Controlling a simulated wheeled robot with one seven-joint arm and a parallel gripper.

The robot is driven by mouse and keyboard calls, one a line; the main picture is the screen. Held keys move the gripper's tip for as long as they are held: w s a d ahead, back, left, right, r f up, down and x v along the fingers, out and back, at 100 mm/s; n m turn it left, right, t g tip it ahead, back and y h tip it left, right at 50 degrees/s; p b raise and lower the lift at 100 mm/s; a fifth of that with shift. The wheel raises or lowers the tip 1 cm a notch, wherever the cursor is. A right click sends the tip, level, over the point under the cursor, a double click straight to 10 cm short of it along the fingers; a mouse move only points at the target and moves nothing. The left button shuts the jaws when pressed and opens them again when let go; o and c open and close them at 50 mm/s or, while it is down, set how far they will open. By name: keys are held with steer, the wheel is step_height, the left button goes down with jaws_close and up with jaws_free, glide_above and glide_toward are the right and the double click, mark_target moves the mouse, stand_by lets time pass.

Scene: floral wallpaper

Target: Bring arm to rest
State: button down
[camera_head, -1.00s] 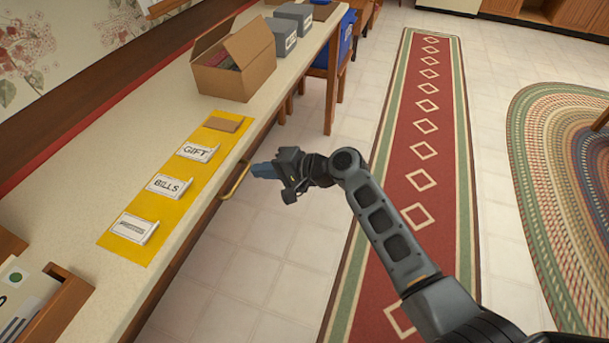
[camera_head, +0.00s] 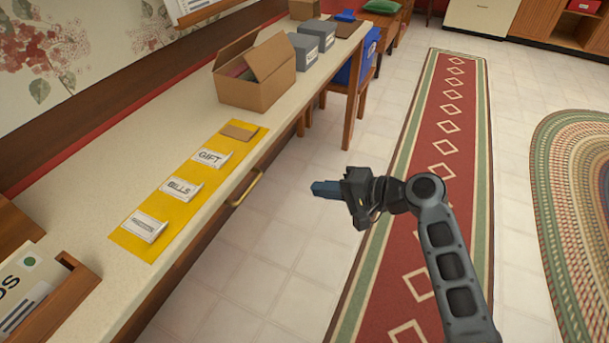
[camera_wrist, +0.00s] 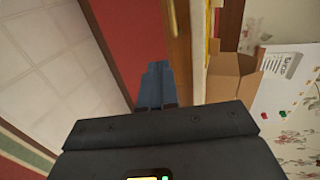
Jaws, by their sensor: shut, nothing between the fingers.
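My gripper (camera_head: 325,189) is shut and empty. It is in the air over the floor, to the right of the long counter (camera_head: 165,127), apart from its front edge and the drawer handle (camera_head: 246,188). The arm reaches up from the lower right, bent at the elbow, over the red runner rug (camera_head: 442,145). In the wrist view the blue fingertips (camera_wrist: 157,82) are together with nothing between them.
On the counter are a yellow mat (camera_head: 146,246) with labelled cards, an open cardboard box (camera_head: 262,91), grey boxes (camera_head: 306,50) and a wooden tray (camera_head: 62,306). A blue-draped chair (camera_head: 365,62) stands beyond. A braided rug (camera_head: 570,190) lies at right; the floor between is clear.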

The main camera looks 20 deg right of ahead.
steer(key=s+f+n+t+h, duration=0.1)
steer(key=s+f+h, duration=0.3)
steer(key=s, duration=0.8)
steer(key=s+f+t+h, duration=0.1)
steer(key=s+f+h, duration=0.25)
steer(key=s, duration=0.85)
steer(key=s+d+r+n+t+h+p, duration=0.1)
steer(key=s+r+n, duration=0.7)
steer(key=s+r, duration=1)
steer(key=shift+s+d+r+t+h, duration=0.2)
steer(key=shift+d+r+t+h, duration=0.2)
steer(key=shift+r+t+h, duration=0.45)
steer(key=shift+f, duration=0.1)
